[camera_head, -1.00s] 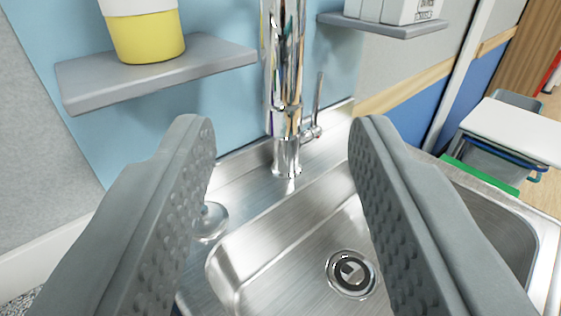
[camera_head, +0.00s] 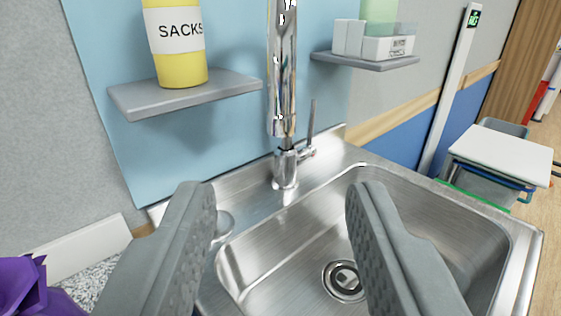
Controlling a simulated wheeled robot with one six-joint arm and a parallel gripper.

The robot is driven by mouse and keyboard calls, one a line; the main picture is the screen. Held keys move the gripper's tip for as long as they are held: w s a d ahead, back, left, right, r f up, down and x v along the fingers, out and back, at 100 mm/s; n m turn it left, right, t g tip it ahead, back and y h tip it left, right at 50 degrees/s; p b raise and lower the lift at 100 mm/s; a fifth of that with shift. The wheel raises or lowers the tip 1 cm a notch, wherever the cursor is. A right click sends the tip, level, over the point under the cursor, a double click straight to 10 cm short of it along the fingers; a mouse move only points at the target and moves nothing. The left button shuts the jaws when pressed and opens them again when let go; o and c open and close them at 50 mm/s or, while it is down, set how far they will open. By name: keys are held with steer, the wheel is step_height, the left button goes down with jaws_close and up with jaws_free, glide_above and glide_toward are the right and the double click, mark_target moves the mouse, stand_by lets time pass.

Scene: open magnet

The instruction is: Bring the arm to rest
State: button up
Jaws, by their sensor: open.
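My gripper (camera_head: 277,190) is open, with its two grey textured fingers wide apart and nothing between them. It is above the metal sink (camera_head: 290,262), whose drain (camera_head: 344,280) shows between the fingers. The chrome tap (camera_head: 284,165) stands at the sink's back edge, beyond the fingertips and apart from them. The fingers hide parts of the sink's left side and basin.
A grey shelf (camera_head: 185,97) holds a yellow container (camera_head: 180,65) labelled "SACKS". A second shelf (camera_head: 365,62) carries white boxes (camera_head: 388,47). A purple item (camera_head: 25,290) lies at lower left. A white-topped cart (camera_head: 500,150) stands at right, with open floor beyond.

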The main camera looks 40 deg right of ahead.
steer(key=s+d+r+n+t+y, duration=0.1)
steer(key=s+d+r+t+y, duration=0.2)
steer(key=s+d+r+t, duration=0.55)
steer(key=s+d+r+n+y, duration=0.3)
steer(key=s+d+r+y, duration=0.2)
steer(key=s+d+r, duration=0.3)
steer(key=s+d+f+n+g+y, duration=0.1)
steer(key=s+d+f, duration=0.1)
steer(key=s+f, duration=0.4)
steer(key=s+d+f+n+g+y, duration=0.1)
steer(key=s+f, duration=0.5)
steer(key=s, duration=0.7)
steer(key=s+d+f+n+g+y, duration=0.1)
steer(key=s+d+f, duration=0.3)
steer(key=s, duration=0.5)
step_height(320, 180, down, 3)
steer(key=shift+s+r+n+g+y, duration=0.2)
steer(key=shift+s+n+g+y, duration=0.2)
steer(key=shift+n+g, duration=0.35)
